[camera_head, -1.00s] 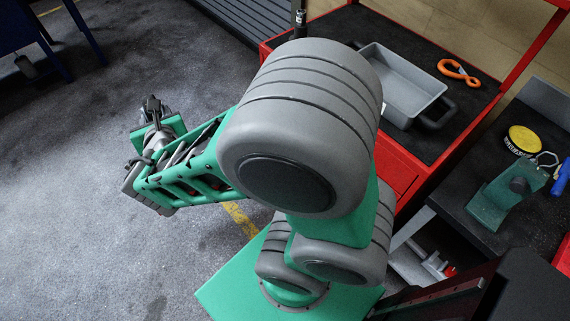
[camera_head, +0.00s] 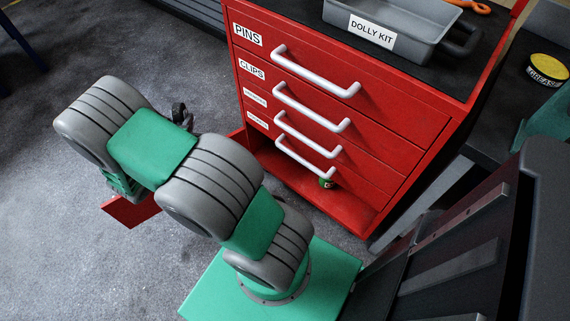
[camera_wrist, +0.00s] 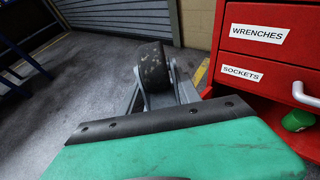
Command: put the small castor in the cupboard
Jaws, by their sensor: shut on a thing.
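The small castor, with a dark, worn wheel (camera_wrist: 154,66) in a grey fork, is held by my gripper (camera_wrist: 160,92) in the wrist view. Its dark wheel also shows just past my arm in the head view (camera_head: 180,113). My gripper is shut on it; the arm hides most of the gripper in the head view. The cupboard (camera_head: 345,208) is the open bottom space of the red cabinet, under the drawers. Its red door (camera_head: 131,210) appears to stand open to the left, partly behind my arm. The castor is outside, left of the cupboard.
White drawer handles (camera_head: 308,158) project above the opening. A grey dolly kit tray (camera_head: 387,27) sits on top. Open floor (camera_head: 60,230) lies to the left.

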